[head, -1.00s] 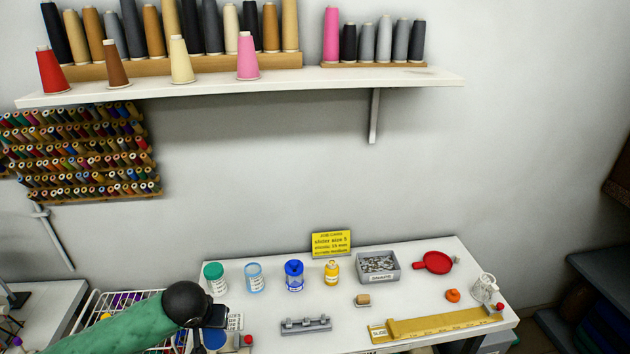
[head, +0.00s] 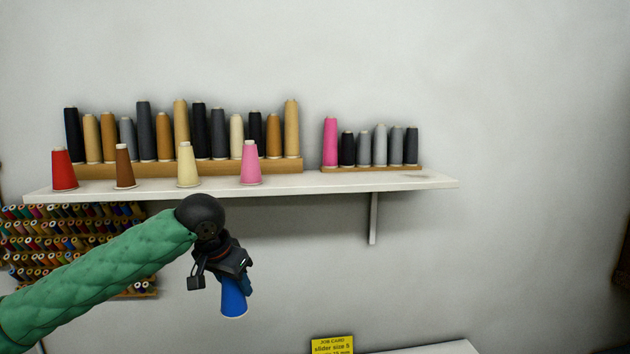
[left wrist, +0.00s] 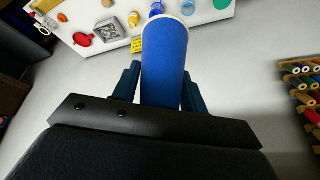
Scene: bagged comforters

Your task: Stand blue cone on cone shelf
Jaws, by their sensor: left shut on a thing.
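My left gripper (head: 236,278) is shut on the blue cone (head: 233,298) and holds it in the air, below the front edge of the cone shelf (head: 330,184). The cone hangs below the gripper, nearly upright with its wide end down. In the left wrist view, the blue cone (left wrist: 165,62) sits between the two fingers (left wrist: 158,88). On the shelf's front stand a red cone (head: 64,170), a brown cone (head: 124,167), a cream cone (head: 187,165) and a pink cone (head: 251,163). My right gripper is not in view.
Tall spools stand in a wooden rack (head: 200,168) behind the front cones, and a shorter rack (head: 372,169) is at right. The shelf front right of the pink cone is bare. A bracket (head: 373,218) hangs below. A thread rack (head: 60,240) is on the wall at left.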

